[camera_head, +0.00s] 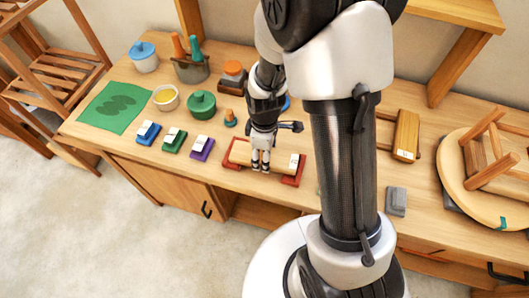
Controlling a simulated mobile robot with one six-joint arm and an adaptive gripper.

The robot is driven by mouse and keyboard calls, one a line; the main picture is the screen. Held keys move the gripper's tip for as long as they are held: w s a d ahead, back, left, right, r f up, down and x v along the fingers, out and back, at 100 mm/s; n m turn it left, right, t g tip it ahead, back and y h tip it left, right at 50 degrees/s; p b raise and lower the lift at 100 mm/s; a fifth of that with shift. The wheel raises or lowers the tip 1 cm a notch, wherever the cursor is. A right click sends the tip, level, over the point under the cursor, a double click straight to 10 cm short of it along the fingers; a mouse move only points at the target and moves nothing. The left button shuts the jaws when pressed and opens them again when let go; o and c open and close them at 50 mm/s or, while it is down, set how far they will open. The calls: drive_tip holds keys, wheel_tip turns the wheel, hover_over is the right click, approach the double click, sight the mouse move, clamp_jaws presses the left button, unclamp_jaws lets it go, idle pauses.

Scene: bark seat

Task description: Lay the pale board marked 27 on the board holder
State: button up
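A pale board (279,159) with a small white label at its right end lies at the red holder (291,181) near the front edge of the bench. The label's number is too small to read. My gripper (261,169) points down over the middle of this board, with its fingertips at the board's front side. The fingers hide part of the board, and I cannot tell whether they are closed on it. I cannot tell whether the board rests fully on the holder.
Blue (149,132), green (174,140) and purple (202,148) blocks stand left of the holder. Behind them are a green pot (202,105) and a yellow-filled bowl (165,97). A brown board (407,134), a grey block (397,201) and an upturned stool (458,183) are right. My arm hides the middle.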

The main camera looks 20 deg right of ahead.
drive_tip(key=shift+o, duration=0.2)
drive_tip(key=shift+s+f, duration=0.3)
drive_tip(key=o, duration=1.3)
drive_tip(key=shift+w, duration=0.1)
drive_tip(key=o, duration=0.4)
drive_tip(key=shift+w+r, duration=0.15)
drive_tip(key=shift+o, duration=0.6)
drive_tip(key=shift+o, duration=1.2)
drive_tip(key=shift+r, duration=0.1)
drive_tip(key=shift+r+p, duration=2.85)
drive_tip(key=shift+r, duration=0.65)
